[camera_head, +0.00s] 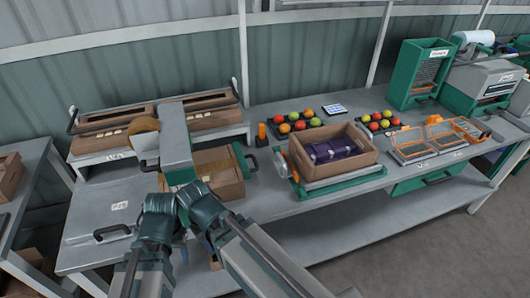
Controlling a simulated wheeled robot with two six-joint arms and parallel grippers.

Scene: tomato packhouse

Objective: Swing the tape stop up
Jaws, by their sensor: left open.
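A grey taping machine (175,140) stands on the left part of the bench, with a tan tape roll (143,124) at its upper left side. A dark lever-like part with a pale piece (149,160) is below the roll. I cannot tell for sure which part is the tape stop, or its angle. My left gripper (184,197) is at the front of the machine, open and empty as far as I see. Its fingertips are small and partly hidden by my arm links. I cannot make out my right gripper.
An open cardboard box (219,184) sits at the machine's right. A carton (354,169) with dark purple contents stands on a green-edged stand. A grey plate with a handle (101,222) covers the bench's left front.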

